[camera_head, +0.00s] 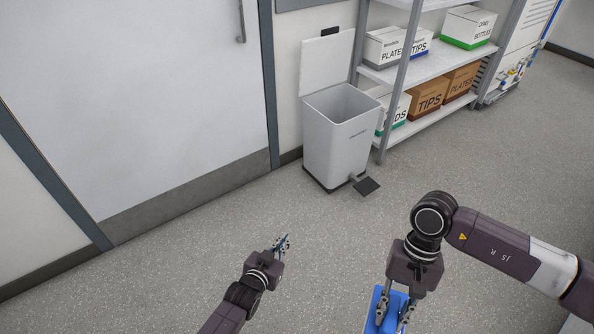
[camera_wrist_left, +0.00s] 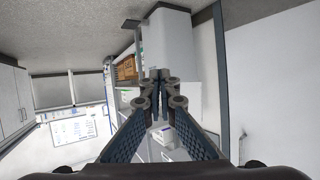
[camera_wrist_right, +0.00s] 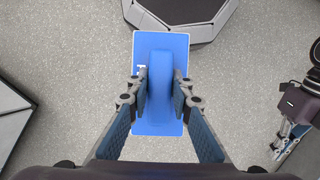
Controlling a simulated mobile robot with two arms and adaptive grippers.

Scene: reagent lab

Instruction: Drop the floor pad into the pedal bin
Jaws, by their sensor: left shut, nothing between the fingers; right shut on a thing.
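The floor pad is a blue rectangular pad (camera_wrist_right: 150,125) with a raised blue ridge along its middle. My right gripper (camera_wrist_right: 161,80) is shut on that ridge. In the head view the pad (camera_head: 373,310) is partly hidden behind my right gripper (camera_head: 394,314) at the bottom edge. The pedal bin (camera_head: 336,145) is grey-white and stands on the floor against the wall. Its lid is up and its top is open. My left gripper (camera_head: 282,243) is shut and empty, in front of the bin. The bin (camera_wrist_left: 167,42) also shows upside down in the left wrist view.
A metal shelf rack (camera_head: 430,66) with labelled boxes stands right beside the bin. The bin's black pedal (camera_head: 367,186) sticks out at its front. A large closed door (camera_head: 140,90) is on the left. The floor (camera_head: 190,260) between my arms and the bin is clear.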

